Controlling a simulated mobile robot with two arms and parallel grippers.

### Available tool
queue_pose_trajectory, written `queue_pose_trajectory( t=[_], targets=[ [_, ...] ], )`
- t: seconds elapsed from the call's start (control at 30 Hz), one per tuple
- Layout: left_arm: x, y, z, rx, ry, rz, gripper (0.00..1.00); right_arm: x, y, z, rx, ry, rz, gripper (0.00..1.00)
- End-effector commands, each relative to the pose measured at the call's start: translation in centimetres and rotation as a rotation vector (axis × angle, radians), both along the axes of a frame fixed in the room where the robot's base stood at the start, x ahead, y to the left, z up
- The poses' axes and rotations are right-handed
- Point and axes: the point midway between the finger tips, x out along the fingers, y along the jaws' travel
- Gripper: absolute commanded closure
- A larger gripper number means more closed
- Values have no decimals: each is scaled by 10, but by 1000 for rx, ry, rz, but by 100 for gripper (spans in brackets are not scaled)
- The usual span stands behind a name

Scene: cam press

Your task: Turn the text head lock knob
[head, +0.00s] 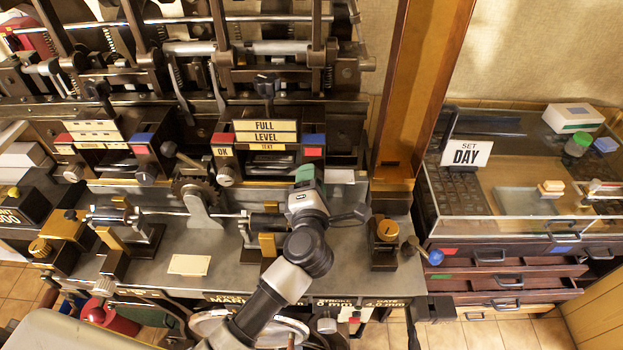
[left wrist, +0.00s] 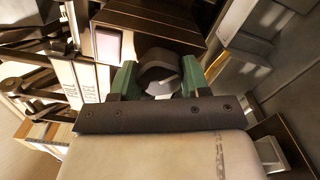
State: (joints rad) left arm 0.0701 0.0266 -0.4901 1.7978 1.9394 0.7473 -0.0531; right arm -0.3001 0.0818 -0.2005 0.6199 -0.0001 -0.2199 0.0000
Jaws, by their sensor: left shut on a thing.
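The text head (head: 265,137) with the FULL LEVEL plates stands at the centre of the press in the head view. In the head view the gripper hides this knob. My right gripper is not in view.
A second knob (head: 226,175) sits at the text head's left side, under the OK label. A similar head (head: 100,140) stands to the left. A shaft with a gear (head: 195,195) and a brass-topped post (head: 387,231) flank my arm. A glass-topped cabinet (head: 530,185) stands right.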

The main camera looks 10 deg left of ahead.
Motion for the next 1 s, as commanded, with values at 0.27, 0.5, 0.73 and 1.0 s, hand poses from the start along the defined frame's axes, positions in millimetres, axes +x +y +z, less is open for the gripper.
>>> queue_pose_trajectory(
  t=[0.27, 0.5, 0.73, 1.0],
  targets=[
    [0, 0, 0, 258, 53, -1, 77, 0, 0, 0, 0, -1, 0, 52],
    [0, 0, 0, 480, 99, -1, 77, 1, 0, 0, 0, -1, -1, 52],
    [0, -1, 0, 680, 139, -2, 77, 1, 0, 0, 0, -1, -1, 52],
    [0, 0, 0, 855, 176, -2, 77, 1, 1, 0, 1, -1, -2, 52]
  ],
)
